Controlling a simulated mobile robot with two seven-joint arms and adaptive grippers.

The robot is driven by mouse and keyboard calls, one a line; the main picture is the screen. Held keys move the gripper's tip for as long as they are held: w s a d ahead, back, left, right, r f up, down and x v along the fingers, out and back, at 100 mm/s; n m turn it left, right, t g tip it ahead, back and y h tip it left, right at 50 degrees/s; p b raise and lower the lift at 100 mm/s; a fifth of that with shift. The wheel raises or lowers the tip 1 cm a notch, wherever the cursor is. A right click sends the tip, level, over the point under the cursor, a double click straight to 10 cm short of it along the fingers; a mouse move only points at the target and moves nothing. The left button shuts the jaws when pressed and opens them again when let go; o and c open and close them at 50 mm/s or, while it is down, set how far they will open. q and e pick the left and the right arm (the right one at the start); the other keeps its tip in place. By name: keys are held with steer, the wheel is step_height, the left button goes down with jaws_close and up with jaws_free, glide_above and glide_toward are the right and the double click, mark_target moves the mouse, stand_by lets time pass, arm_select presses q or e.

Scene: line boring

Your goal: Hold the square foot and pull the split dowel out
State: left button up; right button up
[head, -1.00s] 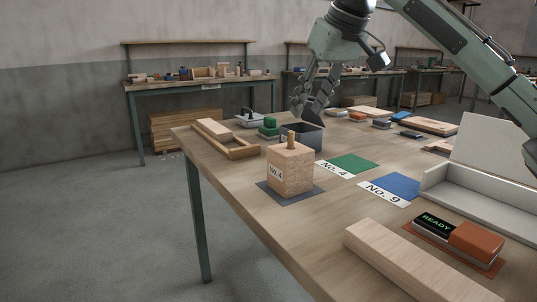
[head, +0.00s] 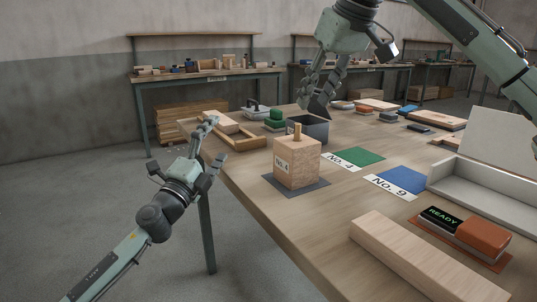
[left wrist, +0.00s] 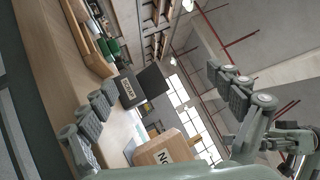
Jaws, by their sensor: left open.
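The square foot (head: 297,165) is a pale wooden block with a white number label, standing upright on a dark mat (head: 318,186) near the table's left edge. The dowel (head: 297,132) stands upright out of its top; any split is too small to see. My left gripper (head: 212,143) is open and empty, left of the block, off the table edge and apart from it. In the left wrist view the labelled block (left wrist: 160,151) shows low in the picture, partly hidden. My right gripper (head: 312,108) is open and empty above the dark bin, behind the block.
The dark open bin (head: 318,131) stands behind the block. A green mat (head: 361,159) and a blue mat (head: 402,179) lie to the right. A wooden tray (head: 243,141), a long beam (head: 420,262), a white box (head: 470,187) and a READY device (head: 440,217) surround the clear middle.

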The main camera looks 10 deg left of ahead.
mark_target(282, 156)
arm_select(q)
steer(key=s+d+r+m+g+h, duration=0.2)
steer(key=d+r+m+g+h, duration=0.3)
steer(key=d+m+h, duration=0.5)
steer(key=s+d+f+m+g+y, duration=0.1)
steer(key=m+g, duration=0.1)
steer(key=m, duration=0.2)
steer(key=s+d+f+m+g+y, duration=0.1)
steer(key=f+m+g+y, duration=0.1)
steer(key=m, duration=0.3)
steer(key=s+d+f+m+g+y, duration=0.1)
steer(key=f+m+g, duration=0.1)
steer(key=m+g, duration=0.1)
steer(key=shift+s+m+g, duration=0.1)
steer(key=shift+m+g, duration=0.3)
steer(key=shift+m, duration=0.5)
steer(key=shift+f+y, duration=0.25)
steer(key=shift+y, duration=0.25)
steer(key=shift+w+d+f, duration=0.15)
steer(key=shift+w+f, duration=0.05)
steer(key=shift+w, duration=0.05)
steer(key=shift+x, duration=3.45)
